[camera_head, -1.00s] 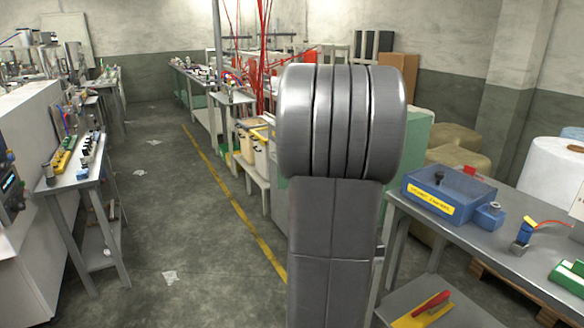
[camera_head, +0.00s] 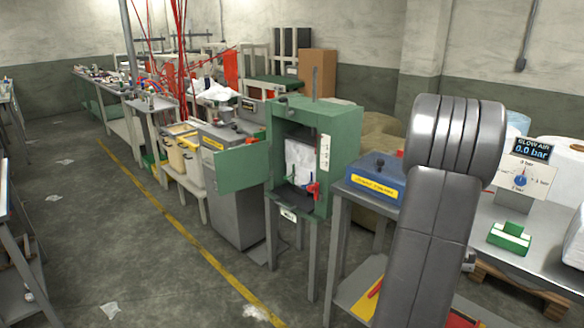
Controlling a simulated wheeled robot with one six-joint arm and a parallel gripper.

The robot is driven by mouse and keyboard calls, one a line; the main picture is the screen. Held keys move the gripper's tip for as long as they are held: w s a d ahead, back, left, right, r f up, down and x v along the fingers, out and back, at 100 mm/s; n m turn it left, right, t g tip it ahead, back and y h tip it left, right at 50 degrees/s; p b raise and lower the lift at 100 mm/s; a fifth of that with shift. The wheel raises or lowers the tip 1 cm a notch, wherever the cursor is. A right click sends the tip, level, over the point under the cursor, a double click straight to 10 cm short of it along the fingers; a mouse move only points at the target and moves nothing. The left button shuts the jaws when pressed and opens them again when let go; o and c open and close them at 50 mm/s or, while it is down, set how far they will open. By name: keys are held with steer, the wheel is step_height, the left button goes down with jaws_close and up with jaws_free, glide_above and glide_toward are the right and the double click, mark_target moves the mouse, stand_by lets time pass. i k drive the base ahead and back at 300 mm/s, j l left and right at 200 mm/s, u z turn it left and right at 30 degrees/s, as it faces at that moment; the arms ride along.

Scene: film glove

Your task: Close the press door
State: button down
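The green press (camera_head: 312,125) stands on legs in the middle of the head view. Its green door (camera_head: 243,168) is swung open to the left, away from the front opening. White material (camera_head: 299,160) and a small red part (camera_head: 313,190) show inside or at the opening. My arm rises at the right of the view, in front of the table beside the press, and its end is not visible. My gripper is not in view.
A grey cabinet (camera_head: 234,208) stands behind the open door. A blue box (camera_head: 372,180) sits on the table right of the press. A yellow line (camera_head: 190,240) runs along the floor. Open floor lies left and in front of the press.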

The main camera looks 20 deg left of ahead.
mark_target(236, 169)
steer(key=j+z, duration=0.1)
steer(key=z, duration=3.6)
steer(key=k+j+z, duration=0.3)
steer(key=k, duration=0.4)
steer(key=k+z, duration=0.3)
steer(key=k, duration=0.45)
steer(key=k+z, duration=0.3)
steer(key=k, duration=0.15)
steer(key=k+l+z, duration=0.1)
steer(key=k+z, duration=0.15)
steer(key=k, duration=0.15)
steer(key=k+l+z, duration=0.3)
steer(key=k, duration=0.15)
steer(key=j+z, duration=0.1)
steer(key=z, duration=5.15)
